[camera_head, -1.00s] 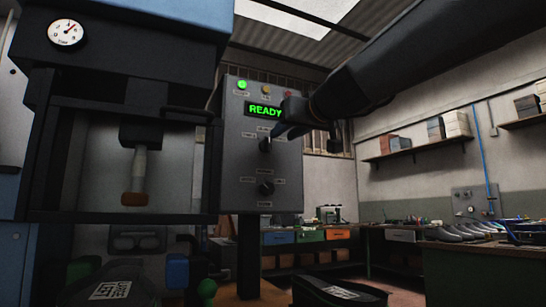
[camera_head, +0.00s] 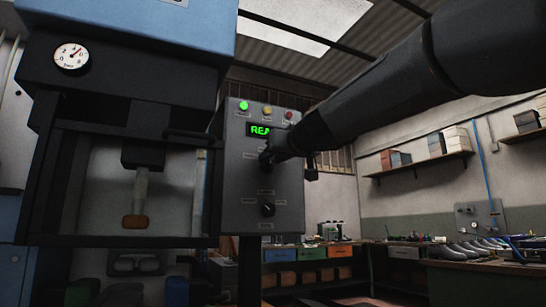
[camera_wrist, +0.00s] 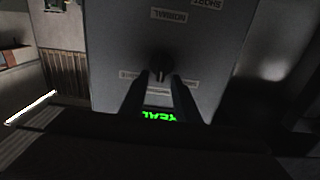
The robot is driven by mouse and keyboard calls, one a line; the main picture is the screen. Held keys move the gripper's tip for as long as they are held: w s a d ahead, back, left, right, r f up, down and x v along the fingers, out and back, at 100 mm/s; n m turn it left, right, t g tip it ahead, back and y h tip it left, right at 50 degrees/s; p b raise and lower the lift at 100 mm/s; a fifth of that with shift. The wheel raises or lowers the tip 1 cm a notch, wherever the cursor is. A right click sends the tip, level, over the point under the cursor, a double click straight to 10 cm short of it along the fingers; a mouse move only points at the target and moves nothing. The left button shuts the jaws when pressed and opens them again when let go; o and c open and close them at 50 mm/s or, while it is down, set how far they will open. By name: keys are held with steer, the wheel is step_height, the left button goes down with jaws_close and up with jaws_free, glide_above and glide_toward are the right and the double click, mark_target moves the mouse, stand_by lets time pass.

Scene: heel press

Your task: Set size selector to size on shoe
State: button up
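The grey control panel (camera_head: 238,190) carries an upper dial and a lower dial (camera_head: 268,210). In the wrist view, which is upside down, the upper dial (camera_wrist: 161,66) shows just beyond the fingertips of my gripper (camera_wrist: 160,80). The fingers are apart, one on each side of the dial's line, with no clear contact. Small labels surround the dial; one reads NORMAL (camera_wrist: 168,15), another SHORT (camera_wrist: 207,3). In the head view my gripper (camera_head: 268,158) hides most of the upper dial. No shoe size is legible.
The green READY display (camera_head: 260,130) is partly covered by my arm. A lit green lamp (camera_head: 244,106) is above it. The blue press (camera_head: 120,40) with its gauge (camera_head: 71,56) stands left of the panel. Dark shoes (camera_head: 470,248) lie on a bench at right.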

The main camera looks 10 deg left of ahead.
jaws_close()
steer(key=m, duration=0.3)
steer(key=m+b, duration=0.1)
steer(key=m, duration=0.2)
steer(key=d+m, duration=0.1)
steer(key=m, duration=0.1)
steer(key=shift+w+f+m, duration=0.3)
steer(key=shift+w+m, duration=0.1)
steer(key=shift+d, duration=0.1)
stand_by(0.5)
